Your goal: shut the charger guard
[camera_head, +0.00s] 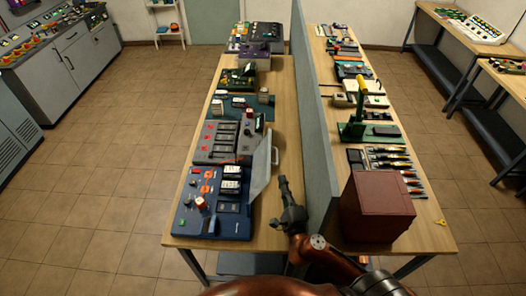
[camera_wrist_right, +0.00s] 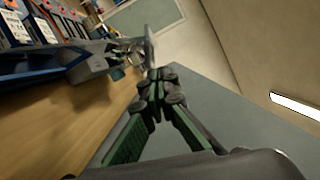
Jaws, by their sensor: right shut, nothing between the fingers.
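The blue charger (camera_head: 214,206) sits on the near end of the left bench, with batteries and a red-topped part on it. Its guard, a grey panel (camera_head: 262,165), stands open and upright at the charger's right side. My right gripper (camera_head: 283,182) is shut and empty, just right of the guard, between it and the grey divider. A small gap seems to show between fingertips and guard. In the right wrist view the shut fingers (camera_wrist_right: 156,76) point toward a pale upright piece, probably the guard (camera_wrist_right: 150,48); contact cannot be told. My left gripper is out of view.
A tall grey divider (camera_head: 316,130) runs close along the right of my gripper. A grey charger (camera_head: 223,142) and other devices stand behind the blue one. Beyond the divider are a brown box (camera_head: 377,207) and a green press (camera_head: 368,130). Bare wood lies beside the gripper.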

